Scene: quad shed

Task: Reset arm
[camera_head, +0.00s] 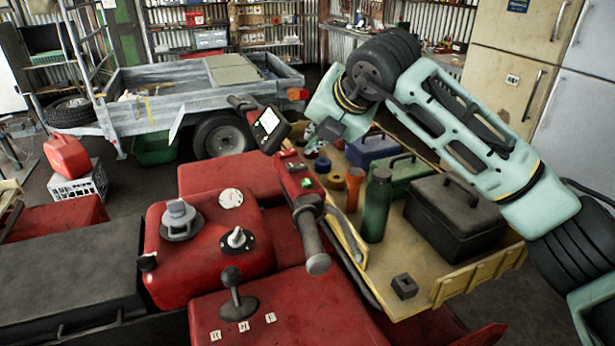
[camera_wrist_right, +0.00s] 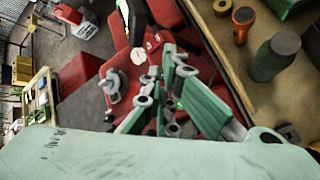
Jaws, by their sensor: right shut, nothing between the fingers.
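My right arm (camera_head: 468,135) is pale green and grey. It reaches in from the right, over the tan tray, towards the red quad's handlebar. Its gripper (camera_head: 322,136) is near the handlebar's display and buttons, at the arm's left end; contact cannot be told. The gripper's links and fingers also show in the right wrist view (camera_wrist_right: 168,92), shut with nothing held, with the red quad behind them. The red quad (camera_head: 205,255) fills the lower middle of the head view, with a black handlebar grip (camera_head: 311,235) and a small black lever (camera_head: 236,298). My left gripper is not in view.
The tan tray (camera_head: 455,285) holds a black toolbox (camera_head: 455,215), a green bottle (camera_head: 376,205), an orange flashlight (camera_head: 354,188) and other cases. A grey trailer (camera_head: 150,108) stands behind. A red can (camera_head: 68,155) sits on a white crate (camera_head: 80,185) at left. Cabinets stand at right.

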